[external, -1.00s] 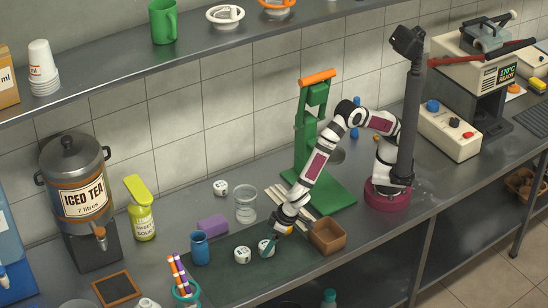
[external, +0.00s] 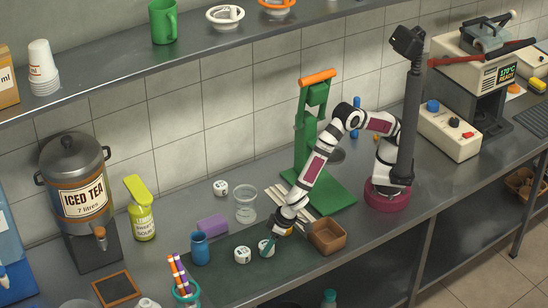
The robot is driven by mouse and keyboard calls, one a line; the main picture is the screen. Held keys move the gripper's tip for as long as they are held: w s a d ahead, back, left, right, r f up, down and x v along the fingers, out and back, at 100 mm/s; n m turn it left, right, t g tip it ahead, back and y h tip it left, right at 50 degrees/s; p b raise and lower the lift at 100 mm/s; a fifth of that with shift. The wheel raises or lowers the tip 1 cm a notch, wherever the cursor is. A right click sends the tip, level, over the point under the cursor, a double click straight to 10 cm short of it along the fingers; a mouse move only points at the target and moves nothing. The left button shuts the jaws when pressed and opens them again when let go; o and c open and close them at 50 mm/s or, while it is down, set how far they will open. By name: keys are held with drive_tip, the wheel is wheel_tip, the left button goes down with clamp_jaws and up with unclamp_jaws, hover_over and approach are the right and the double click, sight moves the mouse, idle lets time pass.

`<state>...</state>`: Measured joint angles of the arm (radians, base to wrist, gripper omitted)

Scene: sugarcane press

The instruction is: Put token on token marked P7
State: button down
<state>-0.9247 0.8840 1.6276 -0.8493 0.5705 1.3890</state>
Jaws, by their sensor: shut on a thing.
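My gripper (external: 269,243) reaches down to the dark green mat at the front of the counter. Its teal fingers are shut on a white token (external: 265,251), at or just above the mat. A second white token (external: 242,255) with dark marks lies on the mat just left of the held one, with a small gap between them. A third white token (external: 220,188) with a dark mark sits farther back on the counter, left of the glass. The marks are too small to read, so I cannot tell which token is P7.
A blue cup (external: 200,248), purple block (external: 213,225) and clear glass (external: 245,205) stand left of and behind my gripper. A brown box (external: 327,237) is close on its right. The green press (external: 310,150) stands behind. The dark green mat (external: 225,285) is clear in front.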

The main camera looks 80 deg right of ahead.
wheel_tip(320, 180, up, 17)
drive_tip(key=m+h, duration=0.2)
drive_tip(key=m, duration=0.2)
hover_over(218, 184)
drive_tip(key=s, duration=0.2)
wheel_tip(218, 184, down, 5)
drive_tip(key=f, duration=0.8)
drive_tip(key=shift+w+a+f, duration=0.2)
drive_tip(key=shift+w+a, duration=0.05)
drive_tip(key=shift+f, duration=0.1)
drive_tip(key=shift+c, duration=0.6)
unclamp_jaws()
